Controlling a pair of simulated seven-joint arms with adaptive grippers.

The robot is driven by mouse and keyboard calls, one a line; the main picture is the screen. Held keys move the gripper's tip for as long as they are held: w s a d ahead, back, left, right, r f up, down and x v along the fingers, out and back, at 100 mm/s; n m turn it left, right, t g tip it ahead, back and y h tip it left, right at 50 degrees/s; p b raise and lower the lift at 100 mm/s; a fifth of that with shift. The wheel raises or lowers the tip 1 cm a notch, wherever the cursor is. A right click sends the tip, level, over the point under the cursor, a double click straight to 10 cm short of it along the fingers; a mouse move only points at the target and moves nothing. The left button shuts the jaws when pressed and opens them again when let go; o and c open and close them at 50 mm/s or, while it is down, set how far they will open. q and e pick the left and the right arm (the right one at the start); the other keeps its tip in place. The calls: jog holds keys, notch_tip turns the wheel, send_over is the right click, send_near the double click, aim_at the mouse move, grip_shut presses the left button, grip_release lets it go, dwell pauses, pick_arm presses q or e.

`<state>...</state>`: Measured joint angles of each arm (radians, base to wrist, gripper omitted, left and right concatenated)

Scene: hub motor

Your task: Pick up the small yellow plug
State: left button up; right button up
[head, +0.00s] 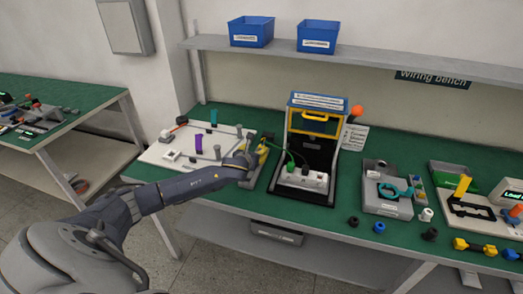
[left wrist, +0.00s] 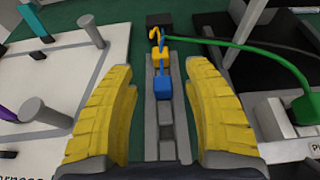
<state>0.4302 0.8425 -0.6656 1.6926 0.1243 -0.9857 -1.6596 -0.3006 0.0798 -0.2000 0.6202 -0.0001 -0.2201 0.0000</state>
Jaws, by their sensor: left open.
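In the left wrist view, a small yellow plug (left wrist: 160,58) sits at the far part of a narrow grey rail (left wrist: 166,145), with a blue plug (left wrist: 163,86) just on the near side of it. In the head view, my left gripper (head: 260,154) is over the right edge of the white board, and I cannot make out the yellow plug there. My right gripper is in neither view.
A white board (head: 170,153) with grey pegs lies left of the rail. A black stand (head: 318,150) with a white socket strip (head: 303,179) and green cable is close on the right. Farther right are a grey box (head: 388,205) and several loose caps on the green bench.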

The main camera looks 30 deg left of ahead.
aim_at(261, 146)
pick_arm(q)
jog(key=shift+x, duration=5.05)
jog(key=shift+c, duration=0.3)
grip_shut()
